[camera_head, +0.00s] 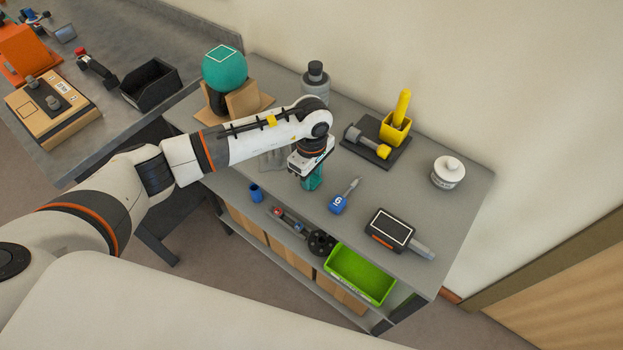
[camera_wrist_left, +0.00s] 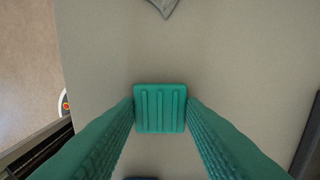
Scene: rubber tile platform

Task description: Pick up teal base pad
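The teal base pad (camera_wrist_left: 160,108) is a small square with raised ridges, seen between the fingertips in the left wrist view. My left gripper (camera_wrist_left: 160,101) has teal, textured fingers on either side of it. I see no clear gap at the pad's side edges, but cannot tell whether the fingers press on it. In the head view my left gripper (camera_head: 312,180) points down at the grey shelf top (camera_head: 300,212), and its teal fingers blend with any pad there. Whether the pad rests on the surface is unclear. My right gripper is out of view.
A grey cloth-like piece (camera_head: 272,160) is close behind. A black device (camera_head: 390,230), yellow holder (camera_head: 395,128) and white jar (camera_head: 448,172) stand farther right.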

